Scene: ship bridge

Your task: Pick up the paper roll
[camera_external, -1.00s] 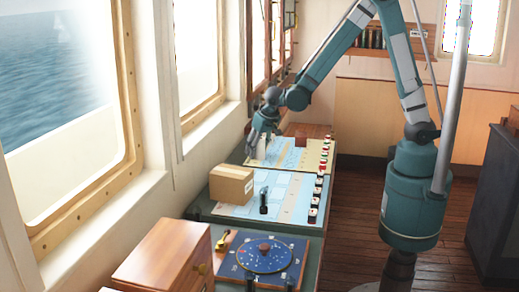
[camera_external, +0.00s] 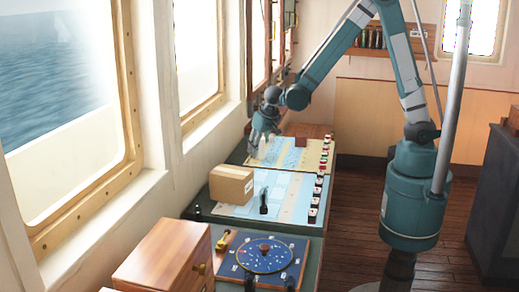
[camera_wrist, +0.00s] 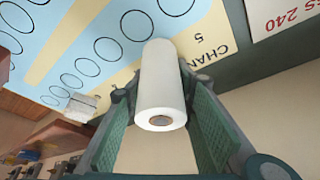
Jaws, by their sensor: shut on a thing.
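The paper roll (camera_wrist: 160,80) is a white cylinder with a brown core at its near end. In the wrist view it stands between the two green-padded fingers of my gripper (camera_wrist: 158,95). My gripper is shut on it. In the external view my gripper (camera_external: 259,148) is low over the far chart panel, beside the window wall. A small white part of the roll (camera_external: 262,147) shows there between the fingers; the rest is hidden by the gripper. I cannot tell whether the roll still touches the panel.
A cardboard box (camera_external: 232,186) sits on the nearer chart panel (camera_external: 285,208). Several small knobs line the panels' right edge. A wooden box (camera_external: 163,258) and a blue round dial (camera_external: 264,258) are in front. A small pale block (camera_wrist: 82,107) shows left in the wrist view.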

